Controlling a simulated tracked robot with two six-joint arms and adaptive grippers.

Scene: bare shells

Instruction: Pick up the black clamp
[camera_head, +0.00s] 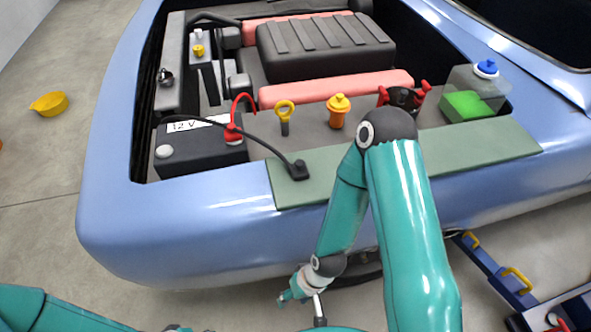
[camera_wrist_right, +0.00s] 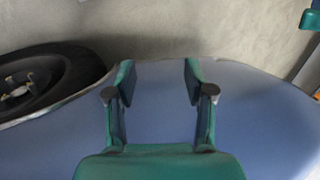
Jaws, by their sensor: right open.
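The black clamp (camera_head: 298,170) lies on the grey-green mat (camera_head: 400,160) along the car's near edge, at the end of a black cable. My right arm reaches over the car's edge and folds back down. My right gripper (camera_head: 290,295) hangs outside the car, below and in front of the clamp and well apart from it. In the right wrist view the right gripper (camera_wrist_right: 160,95) is open and empty, with blue bodywork behind it. The clamp does not show there. My left arm shows at the bottom left; its gripper is not in view.
A battery (camera_head: 200,148) with a red clamp (camera_head: 233,134) sits left of the mat. A yellow-handled dipstick (camera_head: 285,112), an orange cap (camera_head: 338,108) and a fluid tank (camera_head: 475,92) stand behind it. A wheel (camera_wrist_right: 45,85) shows in the wrist view.

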